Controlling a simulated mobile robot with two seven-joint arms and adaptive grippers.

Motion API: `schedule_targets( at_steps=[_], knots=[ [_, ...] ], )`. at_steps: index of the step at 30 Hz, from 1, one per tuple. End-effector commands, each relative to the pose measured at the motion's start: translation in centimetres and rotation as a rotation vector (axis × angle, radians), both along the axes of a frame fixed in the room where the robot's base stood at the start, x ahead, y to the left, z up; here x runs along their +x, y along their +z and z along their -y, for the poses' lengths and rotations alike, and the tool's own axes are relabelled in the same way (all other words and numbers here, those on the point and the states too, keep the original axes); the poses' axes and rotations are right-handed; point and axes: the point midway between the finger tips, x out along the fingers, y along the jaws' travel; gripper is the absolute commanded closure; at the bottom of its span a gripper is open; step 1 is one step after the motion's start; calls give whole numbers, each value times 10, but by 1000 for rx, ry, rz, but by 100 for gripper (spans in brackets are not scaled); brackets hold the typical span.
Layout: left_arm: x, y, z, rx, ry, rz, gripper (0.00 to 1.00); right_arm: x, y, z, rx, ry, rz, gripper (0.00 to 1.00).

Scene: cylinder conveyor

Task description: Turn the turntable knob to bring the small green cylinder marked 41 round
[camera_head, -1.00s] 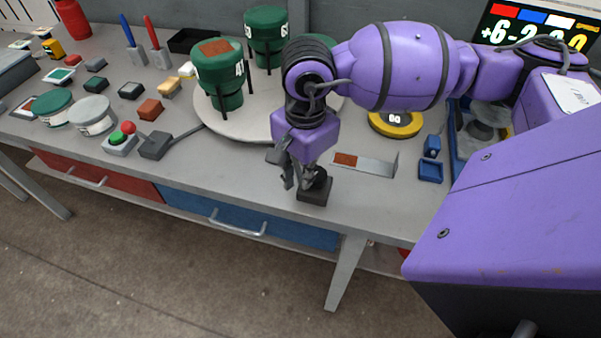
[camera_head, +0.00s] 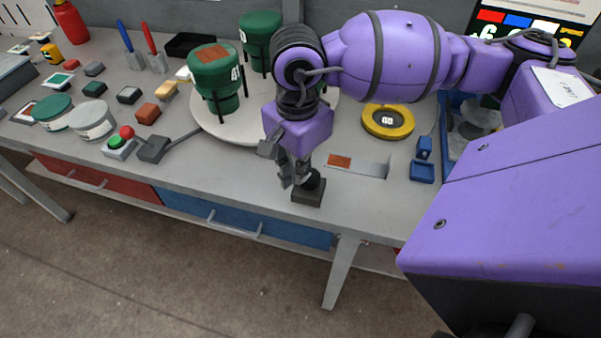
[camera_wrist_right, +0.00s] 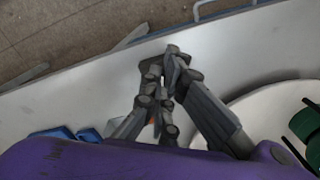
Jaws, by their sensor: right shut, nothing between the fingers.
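A large white turntable (camera_head: 240,130) carries green cylinders on dark stands. The front one (camera_head: 213,75) has a brown patch on top and a partly turned white marking I cannot read in full. Another (camera_head: 260,28) stands behind it. More green shows behind my right arm, mostly hidden. The black turntable knob (camera_head: 314,180) sits on a dark square base (camera_head: 308,195) near the table's front edge. My right gripper (camera_head: 288,184) is shut and empty, pointing down close against the knob's left side; contact is unclear. Its shut fingers show in the wrist view (camera_wrist_right: 172,52). My left gripper is not in view.
A yellow ring (camera_head: 388,131) and a small blue stand (camera_head: 422,171) are at the right. A flat plate with an orange patch (camera_head: 340,161) lies beside the knob. A red-and-green button box (camera_head: 120,143) and small blocks occupy the left.

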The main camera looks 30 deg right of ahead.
Motion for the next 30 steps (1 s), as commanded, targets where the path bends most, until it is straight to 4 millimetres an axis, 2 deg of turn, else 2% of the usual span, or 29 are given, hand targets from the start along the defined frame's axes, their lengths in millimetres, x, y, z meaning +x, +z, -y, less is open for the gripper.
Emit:
schedule_targets(
  at_steps=[1,3,12,17,23,30],
  knots=[
    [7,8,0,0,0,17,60,2,11,0,-1,0,8,100],
    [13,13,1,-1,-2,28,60,2,18,0,-1,0,9,100],
    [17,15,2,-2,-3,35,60,2,19,0,-1,0,8,100],
    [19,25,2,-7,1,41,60,10,28,-1,4,1,14,100],
    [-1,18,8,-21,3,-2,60,18,31,2,1,-1,12,100],
    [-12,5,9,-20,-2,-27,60,17,11,3,-1,-1,5,100]
  ],
)
